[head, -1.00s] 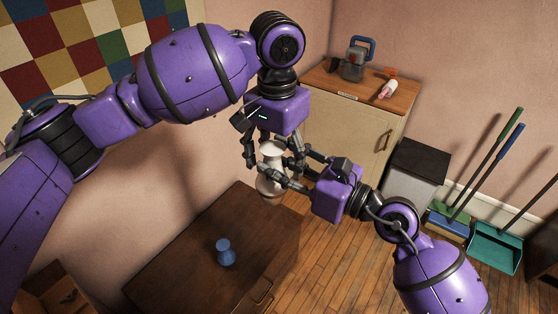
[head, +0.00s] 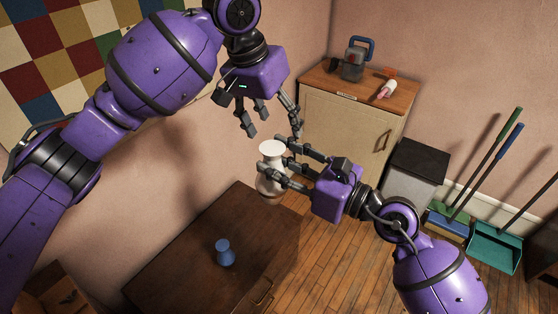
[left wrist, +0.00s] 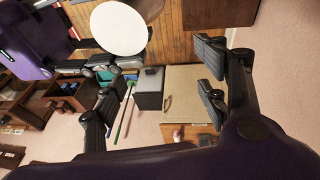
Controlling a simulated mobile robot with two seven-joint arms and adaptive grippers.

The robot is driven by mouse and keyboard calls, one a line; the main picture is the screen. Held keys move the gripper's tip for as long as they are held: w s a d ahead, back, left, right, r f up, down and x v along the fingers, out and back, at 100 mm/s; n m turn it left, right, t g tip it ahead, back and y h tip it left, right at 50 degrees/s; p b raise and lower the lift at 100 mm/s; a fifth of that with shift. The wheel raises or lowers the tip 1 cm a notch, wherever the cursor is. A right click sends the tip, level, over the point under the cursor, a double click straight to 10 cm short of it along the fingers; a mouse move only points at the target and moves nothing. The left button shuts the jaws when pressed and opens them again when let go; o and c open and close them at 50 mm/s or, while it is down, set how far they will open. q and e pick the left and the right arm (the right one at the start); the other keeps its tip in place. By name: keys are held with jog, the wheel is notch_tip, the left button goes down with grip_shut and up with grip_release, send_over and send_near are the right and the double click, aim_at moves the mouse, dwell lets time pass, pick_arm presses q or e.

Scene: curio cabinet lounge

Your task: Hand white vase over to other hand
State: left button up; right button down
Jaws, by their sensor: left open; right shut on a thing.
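The white vase (head: 269,185) is upright in the air in the head view, above the level of the brown cabinet. My right gripper (head: 273,168) is shut on the vase from the right side, its fingers around the body. My left gripper (head: 272,133) is open and empty, above the vase and apart from it. In the left wrist view the vase's round white top (left wrist: 118,28) shows near the upper edge, outside the left gripper's spread fingers (left wrist: 165,85). Part of the vase's body is hidden behind the right fingers.
A small blue vase (head: 225,253) stands on the dark brown cabinet (head: 180,270). A cream cabinet (head: 345,130) at the back holds a lantern-like item (head: 353,62) and a white-and-pink bottle (head: 387,89). A bin (head: 416,173) and a teal dustpan (head: 495,247) stand at right.

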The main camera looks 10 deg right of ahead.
pick_arm(q)
jog(key=w+a+f+n+t+h, duration=0.1)
jog(key=w+a+f, duration=0.1)
jog(key=f, duration=0.7)
jog(key=w+a+f+n+t+h, duration=0.1)
jog(key=a+f+t+h, duration=0.1)
jog(key=f, duration=0.6)
jog(key=s+a+f+n+t, duration=0.15)
jog(key=s+f, duration=0.25)
jog(key=f, duration=0.4)
jog(key=s+a+f+n, duration=0.1)
jog(key=s+a+f, duration=0.25)
jog(key=f, duration=0.45)
jog(key=s+a+f+t+y, duration=0.1)
jog(key=s+a+f, duration=0.3)
jog(key=s, duration=0.5)
jog(key=s+a+f+n+y, duration=0.1)
jog(key=s+a+f, duration=0.3)
jog(key=s, duration=0.6)
jog(key=s+a+f+n+t+y, duration=0.1)
jog(key=s+a+f+y, duration=0.2)
jog(key=s+a, duration=0.4)
jog(key=s+f, duration=0.1)
jog(key=s, duration=0.1)
jog(key=shift+s+a+f+t+y, duration=0.15)
jog(key=shift+s+t+y, duration=0.15)
jog(key=shift+t, duration=0.05)
